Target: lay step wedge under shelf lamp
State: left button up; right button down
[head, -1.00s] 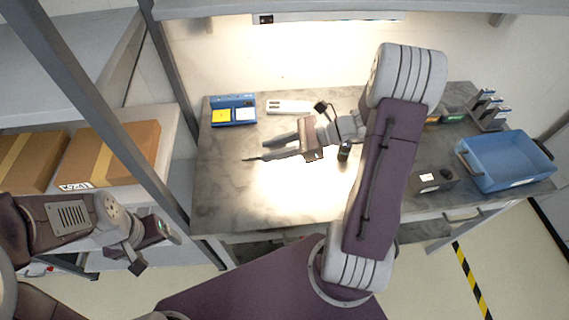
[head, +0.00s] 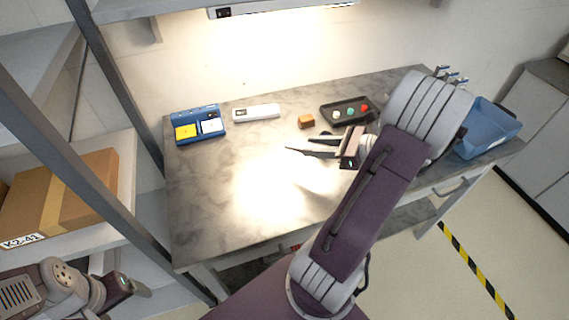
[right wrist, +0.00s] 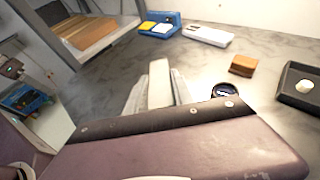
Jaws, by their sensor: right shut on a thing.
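The shelf lamp (head: 285,9) is a white bar under the shelf at the top of the head view. It throws a bright patch (head: 275,188) on the grey marbled worktop. My right gripper (head: 312,146) is over the worktop, behind and right of the brightest patch. In the right wrist view, a pale, plain bar (right wrist: 159,84) lies between its fingers, and the gripper is shut on it. I take this bar for the step wedge, but its steps cannot be made out. My left gripper (head: 130,292) is low at the left, away from the worktop, and its jaws are unclear.
A blue box with yellow and white pads (head: 199,126), a white device (head: 256,113), an orange-brown block (head: 306,121) and a black tray (head: 347,111) stand along the back. A blue bin (head: 487,130) is at the right. The worktop's front left is clear. A post (head: 115,130) stands at left.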

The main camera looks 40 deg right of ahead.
jog(key=b, duration=0.1)
send_over(289, 166)
notch_tip(289, 166, down, 5)
jog(key=shift+w+r, duration=0.1)
notch_tip(289, 166, down, 3)
jog(key=shift+a+f+b, duration=0.1)
jog(key=shift+f+b, duration=0.05)
jog(key=shift+b, duration=0.35)
jog(key=shift+f, duration=0.4)
jog(key=shift+f, duration=0.1)
jog(key=c, duration=1.1)
grip_release()
